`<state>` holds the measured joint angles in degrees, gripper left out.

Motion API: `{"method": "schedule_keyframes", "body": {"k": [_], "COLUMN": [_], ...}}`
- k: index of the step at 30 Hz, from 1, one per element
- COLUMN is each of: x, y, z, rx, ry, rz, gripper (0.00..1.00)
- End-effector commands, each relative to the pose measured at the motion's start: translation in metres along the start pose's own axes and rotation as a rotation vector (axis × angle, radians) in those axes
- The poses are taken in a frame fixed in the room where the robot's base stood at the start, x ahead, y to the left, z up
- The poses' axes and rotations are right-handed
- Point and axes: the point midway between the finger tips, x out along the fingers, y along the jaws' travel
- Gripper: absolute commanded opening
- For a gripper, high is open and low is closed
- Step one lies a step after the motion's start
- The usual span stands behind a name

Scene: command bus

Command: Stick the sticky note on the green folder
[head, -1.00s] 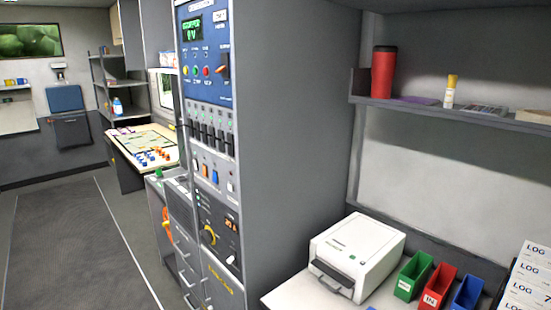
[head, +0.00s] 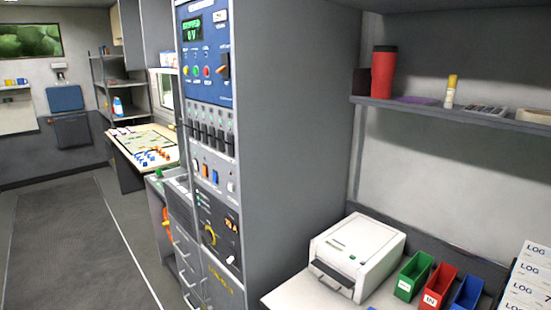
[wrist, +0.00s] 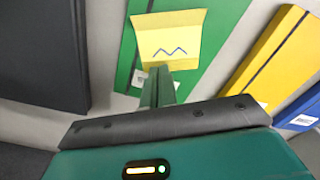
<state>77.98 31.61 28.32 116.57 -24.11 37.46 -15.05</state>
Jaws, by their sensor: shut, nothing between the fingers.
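The green folder (wrist: 224,28) is upright at the top middle of the wrist view. A yellow sticky note (wrist: 181,34) with a blue zigzag line lies over the folder's face, its top edge bent. Whether it is flat against the folder all over, I cannot tell. My gripper (wrist: 158,72) is shut and empty, its fingertips at the note's lower edge. I cannot tell whether they touch it. The fingers partly cover a white label at the folder's lower part. The head view shows neither the folder, the note nor my gripper.
In the wrist view, a black folder (wrist: 42,50) stands at left, with a yellow folder (wrist: 272,58) and a blue folder (wrist: 302,106) at right. In the head view, a tall equipment rack (head: 290,130), a white printer (head: 357,250) and a shelf (head: 455,113) stand at right; the left floor (head: 70,240) is clear.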

Motion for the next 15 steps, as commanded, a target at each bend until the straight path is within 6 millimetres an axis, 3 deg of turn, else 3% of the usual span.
{"method": "schedule_keyframes", "body": {"k": [15], "x": [0.0074], "y": [-0.0003], "z": [0.0], "rx": [0.0], "ry": [-0.001], "rz": [-0.001], "gripper": [0.0]}}
